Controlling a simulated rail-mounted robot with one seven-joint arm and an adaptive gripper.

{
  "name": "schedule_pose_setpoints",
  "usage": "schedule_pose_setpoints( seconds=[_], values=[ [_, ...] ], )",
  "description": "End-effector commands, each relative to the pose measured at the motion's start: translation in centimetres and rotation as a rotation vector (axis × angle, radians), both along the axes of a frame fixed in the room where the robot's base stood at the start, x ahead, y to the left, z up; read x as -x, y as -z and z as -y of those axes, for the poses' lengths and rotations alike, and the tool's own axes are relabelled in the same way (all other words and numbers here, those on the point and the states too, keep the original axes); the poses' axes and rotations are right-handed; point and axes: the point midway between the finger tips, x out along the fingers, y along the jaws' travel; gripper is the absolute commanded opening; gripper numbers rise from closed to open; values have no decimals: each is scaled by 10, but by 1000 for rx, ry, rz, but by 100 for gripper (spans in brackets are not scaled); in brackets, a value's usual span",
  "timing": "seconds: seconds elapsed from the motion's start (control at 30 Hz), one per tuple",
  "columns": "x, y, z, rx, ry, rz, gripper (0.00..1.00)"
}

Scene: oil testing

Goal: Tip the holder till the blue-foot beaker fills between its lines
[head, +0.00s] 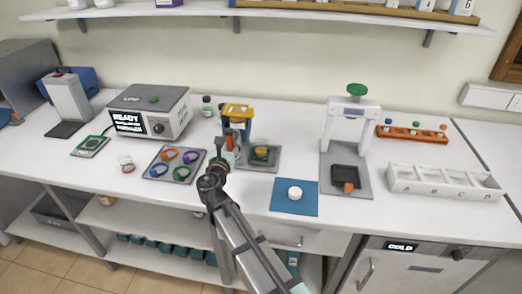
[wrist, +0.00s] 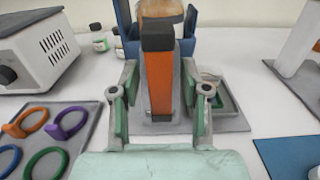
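The holder (head: 237,112) has a blue frame and a yellow-orange top, and stands at the middle of the bench. In the wrist view its upright orange handle with a dark cap (wrist: 160,80) is in front of an amber vessel (wrist: 163,10). My gripper (head: 226,150) is at the handle's near side. In the wrist view my gripper (wrist: 160,82) has one finger on each side of the handle, with gaps showing, so it looks open. A clear rim (wrist: 208,77) shows behind the right finger, partly hidden. I cannot make out a blue foot on any beaker.
A tray with coloured rings (head: 177,177) lies left of my gripper, and a grey box device (head: 172,100) stands behind it. A small clear beaker with a red foot (head: 127,164) is farther left. A blue mat (head: 281,205) and white press (head: 353,130) are to the right.

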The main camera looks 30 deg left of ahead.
Motion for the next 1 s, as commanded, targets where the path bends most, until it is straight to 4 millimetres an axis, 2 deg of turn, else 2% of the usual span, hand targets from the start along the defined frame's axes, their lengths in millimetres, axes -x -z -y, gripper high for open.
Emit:
schedule_pose_setpoints(
  seconds=[0.57,1.0],
  values=[
    [2,0,1,-1,0,0,46],
    [41,0,15,-1,-1,0,46]
  ],
)
